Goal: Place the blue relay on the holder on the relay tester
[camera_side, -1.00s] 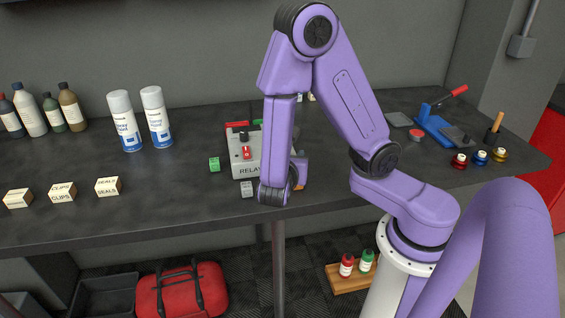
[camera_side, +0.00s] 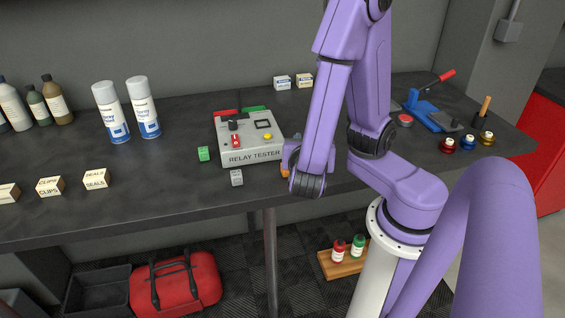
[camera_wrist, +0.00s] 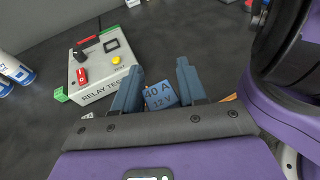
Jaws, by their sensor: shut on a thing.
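The blue relay, marked 40 A 12 V (camera_wrist: 161,96), sits between the two fingers of my gripper (camera_wrist: 157,84) in the wrist view. My gripper is shut on it, just right of the relay tester. In the side view my wrist hides the relay, and a bit of the gripper (camera_side: 291,152) shows beside the tester's right edge. The relay tester (camera_side: 236,149) is a light grey box with a black knob, a red part, a yellow button and a black-framed window on top; it also shows in the wrist view (camera_wrist: 101,87). I cannot tell which part is the holder.
A green block (camera_side: 204,154) and a grey block (camera_side: 236,177) stand left and in front of the tester. An orange item (camera_side: 285,170) is partly hidden by my wrist. Spray cans (camera_side: 111,112) and small labelled boxes (camera_side: 50,186) stand farther left, with bare table between.

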